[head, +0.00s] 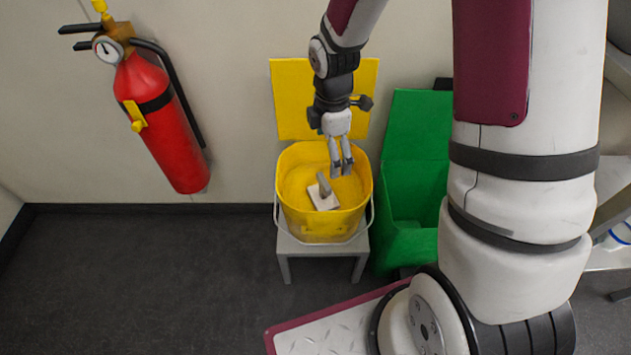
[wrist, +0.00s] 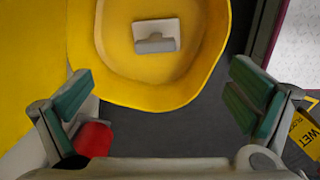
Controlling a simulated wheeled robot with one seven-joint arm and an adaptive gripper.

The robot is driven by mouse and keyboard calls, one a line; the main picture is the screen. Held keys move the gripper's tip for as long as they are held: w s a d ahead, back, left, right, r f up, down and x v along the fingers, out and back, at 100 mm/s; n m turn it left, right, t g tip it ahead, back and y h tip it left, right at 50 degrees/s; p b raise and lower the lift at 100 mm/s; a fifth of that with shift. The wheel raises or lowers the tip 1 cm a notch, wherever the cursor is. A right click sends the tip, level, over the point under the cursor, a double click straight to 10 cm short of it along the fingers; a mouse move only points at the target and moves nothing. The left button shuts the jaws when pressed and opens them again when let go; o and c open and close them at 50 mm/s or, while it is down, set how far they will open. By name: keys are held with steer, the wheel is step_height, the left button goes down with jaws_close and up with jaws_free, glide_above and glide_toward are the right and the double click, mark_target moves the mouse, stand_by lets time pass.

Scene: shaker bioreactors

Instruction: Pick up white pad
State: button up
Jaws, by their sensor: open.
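The white pad (head: 328,203) lies inside the open yellow bucket (head: 323,227), with a grey upright handle-like block on it. It also shows in the wrist view (wrist: 149,24), near the top middle on the bucket's floor. My gripper (head: 342,172) is over the bucket in the head view, above and slightly right of the pad, and apart from it. In the wrist view my gripper (wrist: 160,102) has its two green-padded fingers spread wide with nothing between them. The bucket's near rim (wrist: 165,105) runs between the fingers in that view.
The bucket stands on a small grey stool (head: 312,250), its yellow lid (head: 292,95) raised against the wall. A green open bin (head: 412,165) is close on the right. A red fire extinguisher (head: 165,125) hangs at left. A yellow wet-floor sign (wrist: 308,135) shows at right. The left floor is clear.

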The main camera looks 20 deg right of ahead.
mark_target(326, 182)
steer(key=shift+n, duration=0.6)
steer(key=f+b, duration=0.1)
steer(key=f, duration=0.3)
steer(key=f+b, duration=0.1)
steer(key=f, duration=0.3)
steer(key=f+b, duration=0.2)
steer(key=f, duration=0.2)
steer(key=shift+w+a, duration=0.2)
steer(key=shift+w, duration=0.05)
steer(key=shift+w+a+f+b, duration=0.15)
steer(key=shift+f+b, duration=0.75)
steer(key=shift+f, duration=0.7)
steer(key=shift+w+a+f+b, duration=0.15)
steer(key=shift+f+b, duration=0.7)
steer(key=shift+f, duration=0.75)
steer(key=shift+d+r, duration=0.1)
steer(key=c, duration=1.3)
step_height(326, 182, up, 10)
steer(key=p, duration=0.4)
steer(key=shift+p, duration=0.3)
